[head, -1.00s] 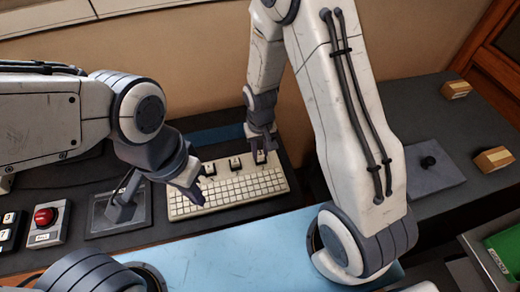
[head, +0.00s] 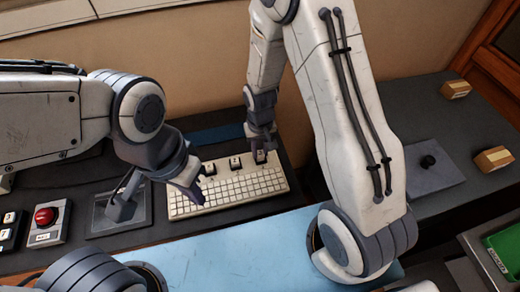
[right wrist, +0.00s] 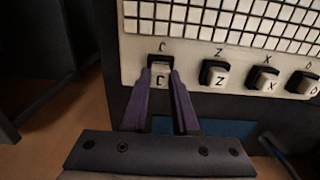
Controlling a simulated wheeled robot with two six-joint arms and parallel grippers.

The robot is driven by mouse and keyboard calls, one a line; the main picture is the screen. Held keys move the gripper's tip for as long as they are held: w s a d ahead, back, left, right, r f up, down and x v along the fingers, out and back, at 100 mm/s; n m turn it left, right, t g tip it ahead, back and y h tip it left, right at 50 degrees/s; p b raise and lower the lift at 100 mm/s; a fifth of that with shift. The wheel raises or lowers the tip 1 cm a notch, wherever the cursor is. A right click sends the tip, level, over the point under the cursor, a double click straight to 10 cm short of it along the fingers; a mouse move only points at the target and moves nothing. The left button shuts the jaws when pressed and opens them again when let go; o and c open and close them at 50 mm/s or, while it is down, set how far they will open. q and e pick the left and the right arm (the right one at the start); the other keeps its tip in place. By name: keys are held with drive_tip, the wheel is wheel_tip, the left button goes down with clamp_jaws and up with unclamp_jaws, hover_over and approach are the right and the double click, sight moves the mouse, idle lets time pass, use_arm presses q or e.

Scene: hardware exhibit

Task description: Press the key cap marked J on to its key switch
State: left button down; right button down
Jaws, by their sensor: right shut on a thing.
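My right gripper (right wrist: 158,90) is at the far edge of the cream keyboard (head: 225,203). In the right wrist view its fingers are shut on a small light key cap (right wrist: 158,74) whose letter looks like C, by a printed mark like C. The cap is at its black switch position; I cannot tell whether it is fully seated. I cannot make out a J. In the head view my right gripper (head: 262,155) is at the row's right end.
Other large keys, marked Z (right wrist: 215,77), X (right wrist: 267,80) and apparently D (right wrist: 302,84), stand in the same row. Left of the keyboard are a dark pad (head: 125,215) and a red button (head: 45,215).

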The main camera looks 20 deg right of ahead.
drive_tip(key=shift+f, duration=0.4)
drive_tip(key=shift+c, duration=0.6)
unclamp_jaws()
drive_tip(key=shift+r, duration=0.1)
drive_tip(key=shift+r+p, duration=2.9)
drive_tip(key=shift+r, duration=0.6)
